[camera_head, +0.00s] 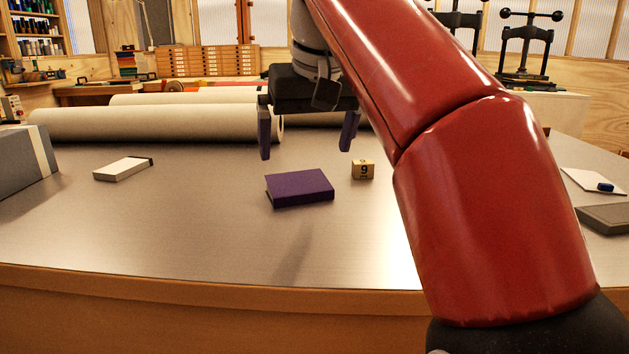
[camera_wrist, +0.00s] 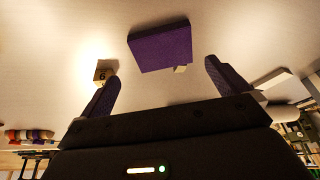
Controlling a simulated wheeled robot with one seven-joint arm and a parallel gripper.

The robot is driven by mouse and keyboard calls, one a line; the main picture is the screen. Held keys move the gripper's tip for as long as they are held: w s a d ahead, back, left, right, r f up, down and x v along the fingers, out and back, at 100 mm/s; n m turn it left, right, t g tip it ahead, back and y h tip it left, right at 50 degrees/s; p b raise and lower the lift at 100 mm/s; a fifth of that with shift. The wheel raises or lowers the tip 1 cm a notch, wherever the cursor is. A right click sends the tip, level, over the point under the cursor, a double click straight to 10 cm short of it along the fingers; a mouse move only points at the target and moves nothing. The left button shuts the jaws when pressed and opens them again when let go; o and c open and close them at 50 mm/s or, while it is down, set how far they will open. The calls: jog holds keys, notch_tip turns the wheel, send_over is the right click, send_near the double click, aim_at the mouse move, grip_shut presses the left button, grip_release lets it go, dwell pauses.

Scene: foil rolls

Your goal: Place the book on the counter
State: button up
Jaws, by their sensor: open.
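The purple book (camera_head: 300,188) lies flat on the grey metal counter (camera_head: 190,230), near its middle. It also shows in the wrist view (camera_wrist: 160,46), beyond and between my fingertips. My gripper (camera_head: 306,150) is open and empty. It hangs above the counter, with its fingers pointing down and apart, and the book appears below it in the head view. My two fingers also show in the wrist view (camera_wrist: 162,82). Nothing touches the book from the gripper as far as I can see.
A small block marked 9 (camera_head: 363,169) stands right of the book. A white box (camera_head: 123,169) lies to the left, and a grey box (camera_head: 22,163) stands at the left edge. Large pale rolls (camera_head: 150,124) lie behind. A white card (camera_head: 594,181) and dark grey block (camera_head: 606,219) lie at right.

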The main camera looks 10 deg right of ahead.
aim_at(299, 186)
jog(key=x, duration=0.3)
jog(key=b+x, duration=0.1)
jog(key=x, duration=0.3)
jog(key=shift+s+a+f, duration=0.1)
jog(key=shift+a+f, duration=0.1)
jog(key=shift+f, duration=0.1)
jog(key=c, duration=0.9)
jog(key=shift+o, duration=0.2)
notch_tip(299, 186, up, 8)
jog(key=shift+r+p, duration=0.15)
jog(key=shift+p, duration=0.35)
jog(key=shift+r, duration=0.85)
